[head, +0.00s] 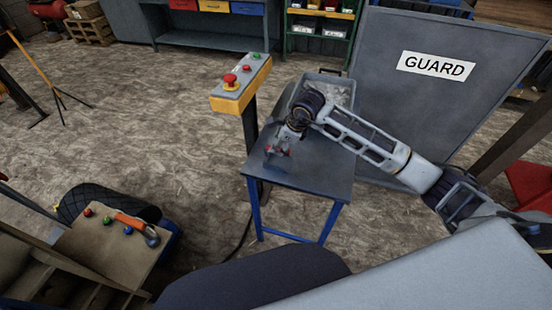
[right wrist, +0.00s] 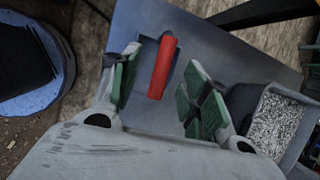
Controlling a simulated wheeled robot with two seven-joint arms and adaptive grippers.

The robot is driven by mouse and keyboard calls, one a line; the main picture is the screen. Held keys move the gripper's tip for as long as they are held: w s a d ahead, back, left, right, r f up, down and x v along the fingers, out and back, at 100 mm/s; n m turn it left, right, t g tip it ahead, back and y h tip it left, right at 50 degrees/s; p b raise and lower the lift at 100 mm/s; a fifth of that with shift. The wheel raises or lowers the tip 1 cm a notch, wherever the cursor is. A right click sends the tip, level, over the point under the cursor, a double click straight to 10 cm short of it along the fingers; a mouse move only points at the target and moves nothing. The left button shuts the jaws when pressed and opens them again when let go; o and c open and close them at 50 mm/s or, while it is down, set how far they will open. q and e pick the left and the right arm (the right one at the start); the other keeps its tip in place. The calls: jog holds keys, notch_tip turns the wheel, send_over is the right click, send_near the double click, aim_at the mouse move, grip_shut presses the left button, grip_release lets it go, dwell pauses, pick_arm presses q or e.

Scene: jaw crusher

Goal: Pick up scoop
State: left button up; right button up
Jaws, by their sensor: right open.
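The scoop's red handle (right wrist: 162,67) shows in the right wrist view above the blue-grey table (right wrist: 205,60). Its grey scoop part is hard to make out against the table. My right gripper (right wrist: 155,95) is open, with its green-padded fingers on either side of the lower part of the handle and apart from it. In the head view my right gripper (head: 279,149) is over the left part of the small table (head: 325,172), and the scoop is largely hidden there. My left gripper is not in view.
A grey bin (head: 343,76) of silvery bits stands at the table's back; it also shows in the right wrist view (right wrist: 262,93). A yellow button post (head: 240,84) is left of the table. A GUARD panel (head: 440,105) stands behind. Front table area is clear.

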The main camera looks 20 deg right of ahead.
jog(key=b+x, duration=0.1)
jog(key=x, duration=0.2)
jog(key=shift+w+f, duration=0.15)
jog(key=shift+w, duration=0.05)
jog(key=shift+w+b+x, duration=0.2)
jog(key=shift+b+x, duration=0.35)
jog(key=shift+x, duration=0.35)
jog(key=shift+w+f, duration=0.1)
jog(key=shift+f, duration=0.1)
jog(key=shift+w+a+f+b, duration=0.1)
jog(key=shift+w+f+b, duration=0.1)
jog(key=shift+f+b, duration=0.25)
jog(key=shift+f, duration=0.1)
jog(key=c, duration=0.7)
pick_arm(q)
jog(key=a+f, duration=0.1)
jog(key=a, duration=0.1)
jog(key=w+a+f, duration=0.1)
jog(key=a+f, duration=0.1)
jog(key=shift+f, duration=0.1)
pick_arm(e)
grip_shut()
